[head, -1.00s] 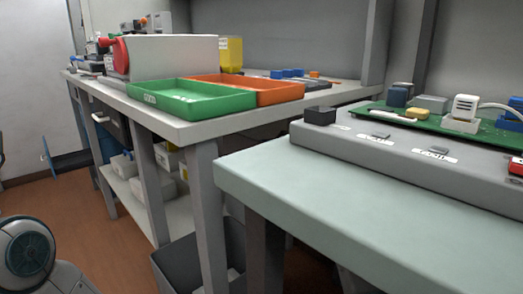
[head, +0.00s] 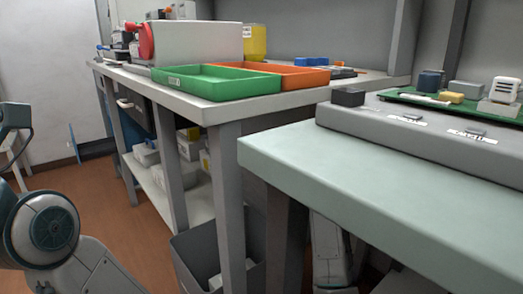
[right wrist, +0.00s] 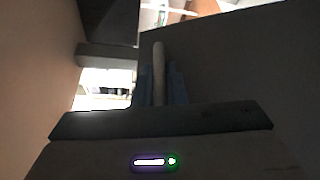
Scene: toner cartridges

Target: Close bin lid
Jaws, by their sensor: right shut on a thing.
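A dark grey bin (head: 205,255) stands on the floor beside the workbench legs in the head view. Its top is open on the side I see, and something pale lies inside; its lid cannot be made out there. In the right wrist view my right gripper (right wrist: 159,88) is shut on a pale, upright bar-like handle (right wrist: 159,58). A large dark panel (right wrist: 235,70) fills the right of that view; I cannot tell whether it is the lid. My left arm shows at the left of the head view, but its gripper is out of frame.
A pale green table (head: 360,165) with a grey raised board fills the right. The workbench behind carries a green tray (head: 215,82) and an orange tray (head: 305,77). Brown floor (head: 100,215) is open at left.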

